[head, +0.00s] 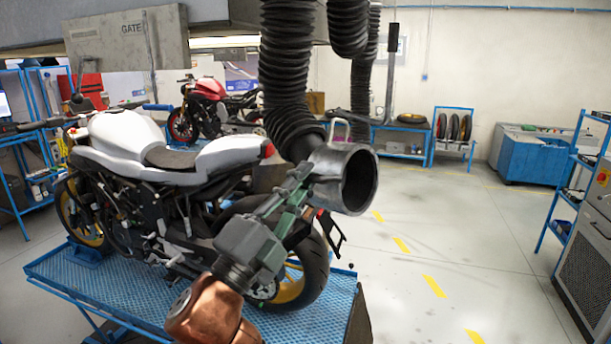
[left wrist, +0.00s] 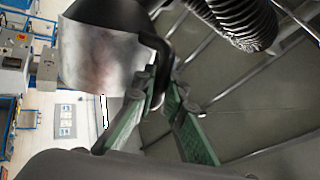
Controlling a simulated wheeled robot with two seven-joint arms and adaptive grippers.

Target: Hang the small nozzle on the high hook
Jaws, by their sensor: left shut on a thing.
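The nozzle (head: 358,182) is a grey metal funnel with a wide round mouth, on the end of a thick black ribbed hose (head: 291,85). A small metal loop (head: 341,127) stands on its top. My left gripper (head: 300,191) is shut on the nozzle's side, and its green-padded fingers partly cover it. In the left wrist view the nozzle (left wrist: 100,50) is at the upper left, and the fingertips (left wrist: 165,95) close around its dark curved handle (left wrist: 157,45). I cannot clearly make out the high hook. My right gripper is not in view.
A white motorcycle (head: 170,150) stands on a blue platform (head: 85,283) behind my left arm. Other black hoses (head: 348,25) hang above. A dark upright bar (head: 391,75) is right of them. A blue shelf cart (head: 575,185) stands far right; the floor between is clear.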

